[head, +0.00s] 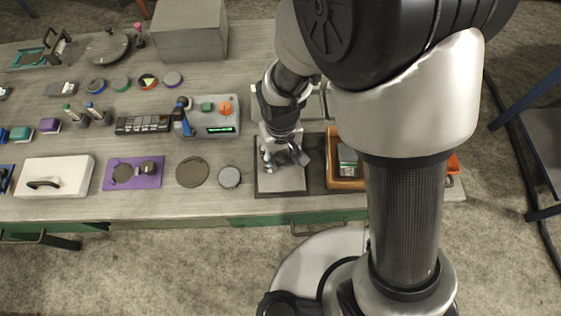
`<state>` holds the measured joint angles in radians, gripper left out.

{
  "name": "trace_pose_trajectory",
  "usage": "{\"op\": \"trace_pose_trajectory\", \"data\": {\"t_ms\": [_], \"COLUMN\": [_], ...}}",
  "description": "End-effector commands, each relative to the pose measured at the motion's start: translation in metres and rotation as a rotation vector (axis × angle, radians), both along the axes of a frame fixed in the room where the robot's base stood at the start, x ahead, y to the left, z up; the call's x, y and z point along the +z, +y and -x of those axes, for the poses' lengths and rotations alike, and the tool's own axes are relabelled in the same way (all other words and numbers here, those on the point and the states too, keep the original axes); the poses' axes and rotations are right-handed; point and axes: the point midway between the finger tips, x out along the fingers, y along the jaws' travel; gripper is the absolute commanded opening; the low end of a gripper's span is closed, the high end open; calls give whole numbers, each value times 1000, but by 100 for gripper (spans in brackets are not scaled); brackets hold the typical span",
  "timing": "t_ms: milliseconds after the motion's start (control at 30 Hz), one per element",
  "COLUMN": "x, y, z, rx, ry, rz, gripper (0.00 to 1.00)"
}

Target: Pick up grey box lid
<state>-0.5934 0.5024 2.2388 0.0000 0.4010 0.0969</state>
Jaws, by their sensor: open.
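A flat grey square piece (281,184), which looks like the grey box lid, is near the front edge of the workbench. My gripper (284,160) points down over its back part with its fingers spread. Nothing shows between the fingers. The gripper covers part of the square, so any handle there is hidden. I cannot tell whether the fingers touch it.
An orange-brown tray (345,183) with items stands close on the right, partly hidden by my arm. A grey round disc (229,178) and a dark disc (192,172) lie left. A control box (210,118) stands behind. A large grey box (189,40) is at the back.

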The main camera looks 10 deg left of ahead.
Motion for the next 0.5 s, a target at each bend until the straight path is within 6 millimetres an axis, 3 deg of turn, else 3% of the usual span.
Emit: {"op": "trace_pose_trajectory", "data": {"t_ms": [233,500], "x": [-2,-2], "y": [0,0], "z": [0,0], "rx": [0,0], "ry": [-1,-1], "rz": [0,0], "gripper": [48,30]}}
